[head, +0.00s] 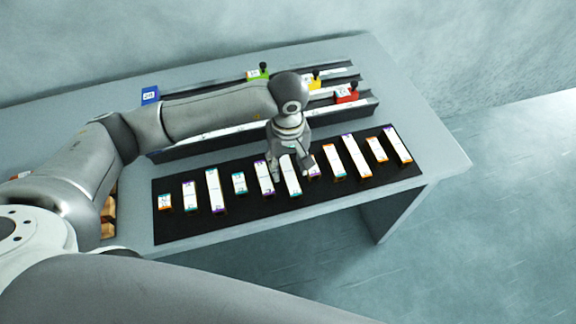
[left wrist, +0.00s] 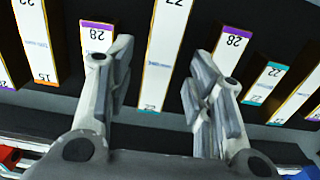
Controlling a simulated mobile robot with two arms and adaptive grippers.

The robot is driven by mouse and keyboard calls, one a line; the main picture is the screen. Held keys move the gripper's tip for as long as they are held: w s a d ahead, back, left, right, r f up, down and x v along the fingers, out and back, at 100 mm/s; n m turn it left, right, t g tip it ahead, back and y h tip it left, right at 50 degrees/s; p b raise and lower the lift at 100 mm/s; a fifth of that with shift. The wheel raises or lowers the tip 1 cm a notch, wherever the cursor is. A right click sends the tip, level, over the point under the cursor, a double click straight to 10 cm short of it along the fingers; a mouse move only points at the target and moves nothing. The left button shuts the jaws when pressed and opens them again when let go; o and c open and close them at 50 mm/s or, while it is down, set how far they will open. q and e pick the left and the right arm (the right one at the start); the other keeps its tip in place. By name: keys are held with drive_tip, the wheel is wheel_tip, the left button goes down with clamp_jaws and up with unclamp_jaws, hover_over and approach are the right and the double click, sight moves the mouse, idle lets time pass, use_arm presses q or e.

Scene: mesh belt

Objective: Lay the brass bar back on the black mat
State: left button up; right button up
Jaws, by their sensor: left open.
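Several white-topped bars with coloured ends lie side by side on the black mat (head: 172,229) in the head view. My left gripper (head: 292,170) is open and points down over a long bar (head: 293,182) near the middle of the row. In the left wrist view this bar (left wrist: 162,65) has gold-coloured edges and a teal end, and lies between the open fingers of the left gripper (left wrist: 165,92), apart from them. Neighbouring bars, one marked 28 (left wrist: 97,38) and another marked 28 (left wrist: 232,42), lie outside the fingers. My right gripper is not in view.
Dark rails behind the mat carry a blue block (head: 150,95), a green block (head: 257,75), a yellow block (head: 314,82) and a red block (head: 346,94). Gold-coloured pieces (head: 108,217) sit at the left, partly behind my arm. The grey table (head: 432,140) is clear right of the mat.

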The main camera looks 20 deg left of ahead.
sight(288, 171)
use_arm(q)
wheel_tip(288, 171, up, 11)
drive_tip(key=b, duration=0.2)
drive_tip(key=shift+f, duration=0.2)
idle(0.9)
